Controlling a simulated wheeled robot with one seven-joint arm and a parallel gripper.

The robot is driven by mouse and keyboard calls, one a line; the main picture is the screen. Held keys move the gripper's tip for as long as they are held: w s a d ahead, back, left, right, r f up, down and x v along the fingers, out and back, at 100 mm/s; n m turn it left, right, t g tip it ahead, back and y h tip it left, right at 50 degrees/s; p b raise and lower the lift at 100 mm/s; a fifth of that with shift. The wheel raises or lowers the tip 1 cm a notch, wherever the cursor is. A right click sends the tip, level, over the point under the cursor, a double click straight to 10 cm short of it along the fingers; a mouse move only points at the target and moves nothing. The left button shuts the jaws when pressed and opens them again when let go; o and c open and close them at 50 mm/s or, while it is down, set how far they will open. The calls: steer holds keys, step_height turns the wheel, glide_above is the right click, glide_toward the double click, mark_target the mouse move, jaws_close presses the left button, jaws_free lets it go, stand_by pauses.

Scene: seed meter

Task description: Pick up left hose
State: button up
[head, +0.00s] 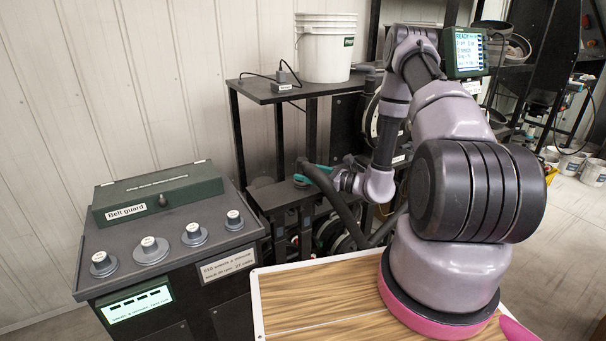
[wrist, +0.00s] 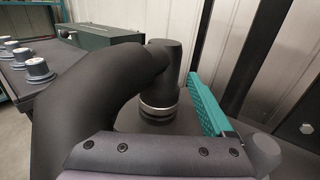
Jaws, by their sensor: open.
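The left hose (head: 328,191) is a thick black tube that rises from the lower right and bends over at the dark stand. In the wrist view the hose (wrist: 85,105) fills the left and middle, and its end has a silver collar (wrist: 158,110) close to the dark top. My gripper (head: 308,174) is at the hose's upper bend, with teal fingers. One teal finger (wrist: 210,105) shows right of the hose end, apart from it. The other finger is hidden, apparently behind the hose. The jaws are open, and I cannot tell whether they touch the hose.
A console with knobs and a green belt guard box (head: 160,194) stands at the left. A dark shelf (head: 285,91) holding a white bucket (head: 327,48) is behind my arm. A wood-grained surface (head: 320,305) is in front. The wall is close behind the stand.

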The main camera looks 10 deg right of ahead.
steer(key=x, duration=0.5)
steer(key=shift+w, duration=0.2)
jaws_close()
